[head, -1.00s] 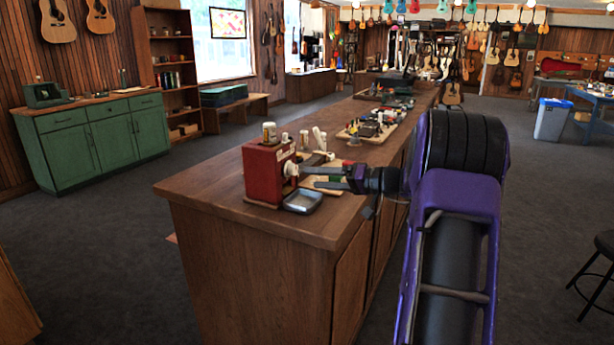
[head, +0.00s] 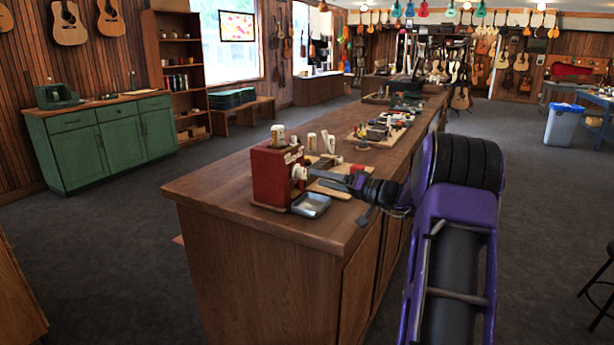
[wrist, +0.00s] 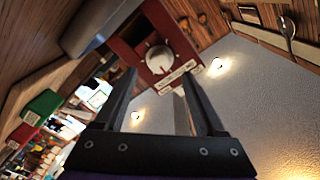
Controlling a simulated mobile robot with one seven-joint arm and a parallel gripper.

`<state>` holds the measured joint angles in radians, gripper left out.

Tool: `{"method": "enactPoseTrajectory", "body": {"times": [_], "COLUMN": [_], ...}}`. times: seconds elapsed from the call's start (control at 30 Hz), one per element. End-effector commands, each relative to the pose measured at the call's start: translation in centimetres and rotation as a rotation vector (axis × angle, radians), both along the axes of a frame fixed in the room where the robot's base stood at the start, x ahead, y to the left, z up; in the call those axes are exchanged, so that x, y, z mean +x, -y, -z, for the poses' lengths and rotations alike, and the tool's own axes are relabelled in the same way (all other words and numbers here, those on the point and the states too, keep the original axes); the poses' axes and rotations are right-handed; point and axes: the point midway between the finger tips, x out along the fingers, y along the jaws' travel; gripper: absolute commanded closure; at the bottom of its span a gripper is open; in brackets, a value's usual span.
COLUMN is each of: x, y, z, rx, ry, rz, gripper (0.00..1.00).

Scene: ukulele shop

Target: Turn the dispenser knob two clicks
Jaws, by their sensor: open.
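The red dispenser (head: 276,176) stands on the near end of the wooden counter, and its white knob (head: 299,173) is on its right side. In the wrist view the round knob (wrist: 160,58) with a pointer mark faces me on the red panel. My gripper (head: 330,182) is open beside the knob side of the dispenser. In the wrist view, the fingers (wrist: 157,88) lie to either side below the knob, with nothing between them. I see no contact with the knob. A metal tray (head: 311,205) sits on the counter below the knob.
A green cabinet (head: 105,137) stands at the left. The floor (head: 120,250) left of the counter is clear.

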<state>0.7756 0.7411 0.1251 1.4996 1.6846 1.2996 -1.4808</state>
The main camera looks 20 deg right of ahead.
Motion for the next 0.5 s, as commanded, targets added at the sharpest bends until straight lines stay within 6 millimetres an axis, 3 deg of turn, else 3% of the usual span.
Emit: {"method": "enactPoseTrajectory", "body": {"times": [0.2,0.5], "x": [3.1,4.4], "y": [-2.1,-3.0], "z": [0.0,0.1], "rx": [0.0,-0.001], "ry": [-0.001,-0.001], "rz": [-0.001,0.0], "gripper": [0.28,0.28]}}
